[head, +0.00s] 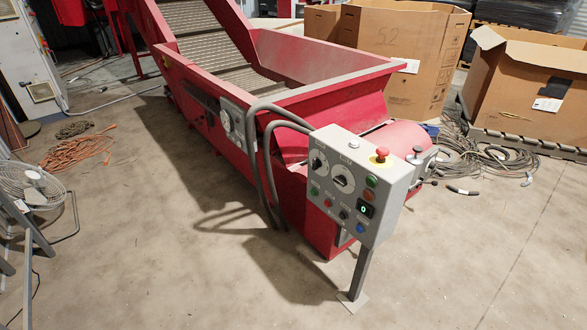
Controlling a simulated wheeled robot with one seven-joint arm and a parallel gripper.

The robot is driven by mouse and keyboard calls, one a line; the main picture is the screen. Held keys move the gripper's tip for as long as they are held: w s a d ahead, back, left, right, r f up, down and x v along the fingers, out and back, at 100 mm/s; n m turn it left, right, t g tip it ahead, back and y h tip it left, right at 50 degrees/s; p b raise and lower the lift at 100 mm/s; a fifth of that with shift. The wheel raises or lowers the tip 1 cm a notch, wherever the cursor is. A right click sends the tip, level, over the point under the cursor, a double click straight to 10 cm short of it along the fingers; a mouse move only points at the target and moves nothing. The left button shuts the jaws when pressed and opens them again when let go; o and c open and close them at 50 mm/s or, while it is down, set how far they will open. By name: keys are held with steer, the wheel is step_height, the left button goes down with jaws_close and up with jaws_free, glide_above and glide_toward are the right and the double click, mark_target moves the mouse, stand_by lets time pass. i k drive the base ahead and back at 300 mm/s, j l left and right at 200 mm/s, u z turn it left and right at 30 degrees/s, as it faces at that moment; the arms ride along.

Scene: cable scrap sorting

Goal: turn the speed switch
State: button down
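A grey control box (380,222) stands on a short post in front of the red conveyor. A small dark display (366,210) on the box shows a green 0. Several coloured buttons sit around the dials, and a red mushroom button (382,151) is on top. My gripper is not in view.
The red conveyor (205,128) stands behind the box, with grey hoses (270,170) beside it. A fan (32,184) and orange cable (78,150) are at left. Cardboard boxes (402,58) and loose cables (500,160) are at right. The floor in front is mostly clear.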

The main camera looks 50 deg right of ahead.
mark_target(317, 163)
steer(key=z, duration=1.1)
